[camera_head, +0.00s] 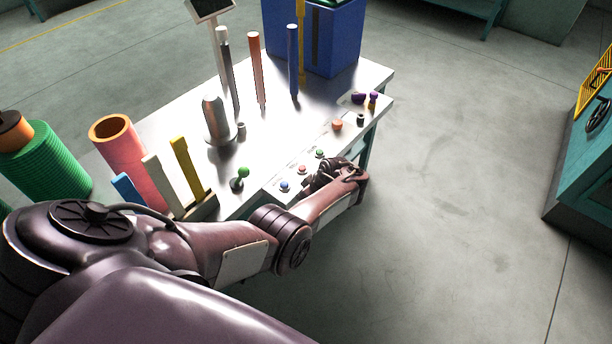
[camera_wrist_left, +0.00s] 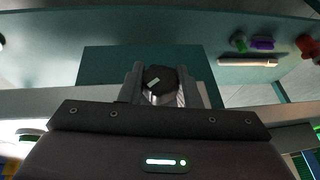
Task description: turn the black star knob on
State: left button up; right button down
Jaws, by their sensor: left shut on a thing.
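The black star knob (camera_wrist_left: 158,76) is dark and faceted, with a pale mark on its face. In the left wrist view it sits between the two grey fingers of my left gripper (camera_wrist_left: 161,86), which is shut on it. In the head view my left gripper (camera_head: 330,173) is at the front edge of the white bench, right of the small coloured buttons. There the hand hides the knob. My right gripper is in neither view.
The white bench (camera_head: 270,130) carries a blue button (camera_head: 284,185), a green-knobbed lever (camera_head: 241,174), an orange knob (camera_head: 337,124) and upright rods. A blue bin (camera_head: 335,40) stands at the back. The floor (camera_head: 450,200) to the right is clear.

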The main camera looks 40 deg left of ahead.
pick_arm(q)
jog(key=shift+f+g+b, duration=0.1)
jog(key=shift+g+b, duration=0.7)
jog(key=shift+b, duration=0.25)
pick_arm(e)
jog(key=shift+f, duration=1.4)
pick_arm(q)
jog(key=o, duration=1)
jog(key=p+v, duration=0.1)
jog(key=v, duration=0.7)
jog(key=shift+f+p, duration=0.1)
jog(key=shift+p, duration=0.25)
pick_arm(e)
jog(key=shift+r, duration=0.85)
